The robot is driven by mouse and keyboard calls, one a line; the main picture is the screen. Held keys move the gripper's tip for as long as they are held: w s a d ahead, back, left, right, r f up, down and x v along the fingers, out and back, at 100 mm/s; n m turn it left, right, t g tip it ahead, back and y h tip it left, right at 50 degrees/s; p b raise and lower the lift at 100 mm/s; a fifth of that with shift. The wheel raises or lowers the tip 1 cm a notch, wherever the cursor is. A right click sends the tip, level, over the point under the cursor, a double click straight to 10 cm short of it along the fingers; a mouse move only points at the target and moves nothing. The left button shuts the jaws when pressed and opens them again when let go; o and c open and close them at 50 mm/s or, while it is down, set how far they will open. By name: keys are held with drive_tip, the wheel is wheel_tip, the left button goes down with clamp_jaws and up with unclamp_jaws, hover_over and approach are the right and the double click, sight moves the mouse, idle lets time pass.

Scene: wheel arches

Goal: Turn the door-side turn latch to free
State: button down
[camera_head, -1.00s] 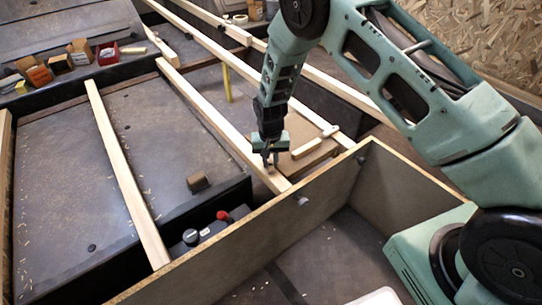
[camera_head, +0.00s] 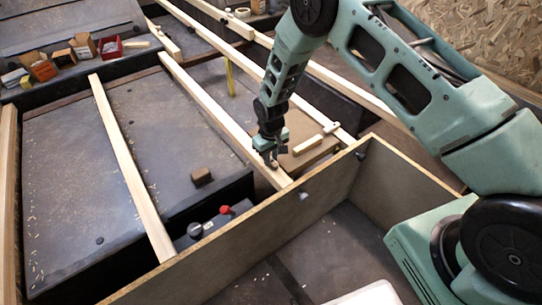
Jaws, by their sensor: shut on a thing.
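My gripper (camera_head: 270,161) points down at the near end of the middle pale wooden batten (camera_head: 236,133). It is shut on a small piece there, which I take to be a turn latch; the fingers hide most of it, so its angle is hard to tell. Another small wooden turn piece (camera_head: 331,128) sits on the batten to the right, beside a brown panel (camera_head: 300,158). A short pale wooden bar (camera_head: 307,145) lies on that panel. The frame does not show which latch is door-side.
A grey-brown board wall (camera_head: 240,245) runs across in front of the battens. A brown block (camera_head: 202,176) lies on the dark panel. Small boxes (camera_head: 83,45) stand at the far left.

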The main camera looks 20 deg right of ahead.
idle(0.3)
drive_tip(key=c, duration=1.3)
unclamp_jaws()
wheel_tip(320, 180, up, 17)
drive_tip(key=p, duration=0.3)
drive_tip(key=shift+r, duration=0.2)
drive_tip(key=s+a+r+n, duration=0.1)
drive_tip(key=s+a+r, duration=0.5)
drive_tip(key=s+r, duration=0.3)
drive_tip(key=s+r+n, duration=0.1)
drive_tip(key=s+r, duration=0.4)
drive_tip(key=s, duration=0.8)
drive_tip(key=s+r+n, duration=0.2)
drive_tip(key=s+r, duration=0.3)
drive_tip(key=s, duration=0.7)
drive_tip(key=shift+y, duration=0.3)
wheel_tip(320, 180, up, 19)
drive_tip(key=p, duration=2)
drive_tip(key=shift+s+d+r, duration=0.1)
drive_tip(key=shift+d+r, duration=0.05)
